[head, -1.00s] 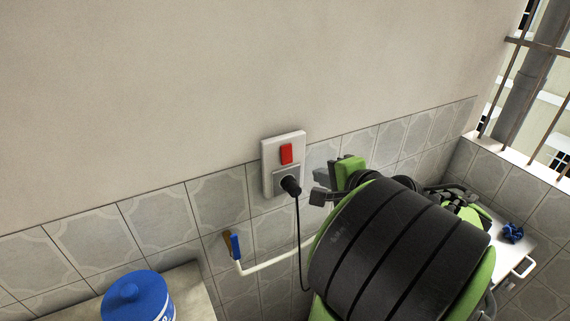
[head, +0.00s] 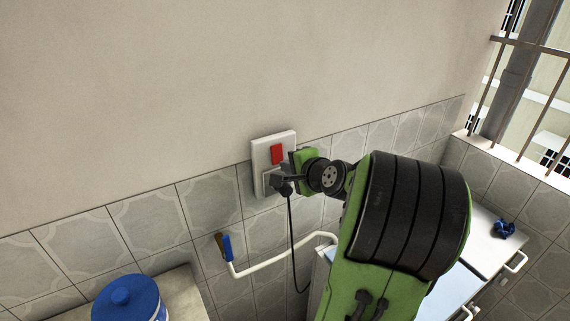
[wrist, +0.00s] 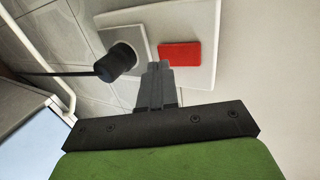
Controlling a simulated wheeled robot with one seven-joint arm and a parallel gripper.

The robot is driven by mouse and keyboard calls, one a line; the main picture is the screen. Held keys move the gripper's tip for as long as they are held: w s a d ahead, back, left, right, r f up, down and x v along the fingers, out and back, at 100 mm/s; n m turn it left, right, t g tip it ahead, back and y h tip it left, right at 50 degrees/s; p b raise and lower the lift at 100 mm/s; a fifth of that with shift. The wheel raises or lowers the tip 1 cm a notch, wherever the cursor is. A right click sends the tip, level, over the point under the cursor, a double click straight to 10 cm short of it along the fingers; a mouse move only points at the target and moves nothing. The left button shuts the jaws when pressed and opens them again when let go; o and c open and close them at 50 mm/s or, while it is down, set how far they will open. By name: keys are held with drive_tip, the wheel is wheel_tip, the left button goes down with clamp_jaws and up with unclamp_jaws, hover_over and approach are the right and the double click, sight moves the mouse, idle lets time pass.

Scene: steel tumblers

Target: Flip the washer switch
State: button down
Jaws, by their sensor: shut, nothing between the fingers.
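The washer switch is a red rocker (head: 277,154) on a white wall plate (head: 260,150). A black plug (head: 281,184) sits in the socket below it, with its cord hanging down. In the wrist view the red switch (wrist: 180,55) is just beyond and to the right of my fingertips, and the plug (wrist: 116,62) is to their left. My gripper (wrist: 157,68) is shut and empty, pointing at the plate between plug and switch. I cannot tell whether it touches the plate. In the head view my gripper is largely hidden by my arm.
A white pipe (head: 285,258) with a blue-handled valve (head: 226,246) runs along the tiled wall below the plate. A blue-lidded container (head: 128,298) stands on a ledge at lower left. A white surface at right bears a small blue object (head: 504,229). Window bars are at upper right.

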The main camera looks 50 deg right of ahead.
sight(277, 154)
drive_tip(key=shift+w+d, duration=0.2)
drive_tip(key=shift+w, duration=0.3)
drive_tip(key=shift+w+d, duration=0.15)
drive_tip(key=shift+w, duration=0.35)
drive_tip(key=shift+f, duration=0.1)
drive_tip(key=shift+w+f+t+b, duration=0.15)
drive_tip(key=shift+f+t+b, duration=0.2)
drive_tip(key=shift+b, duration=0.4)
drive_tip(key=shift+r+p, duration=0.95)
drive_tip(key=shift+r, duration=0.2)
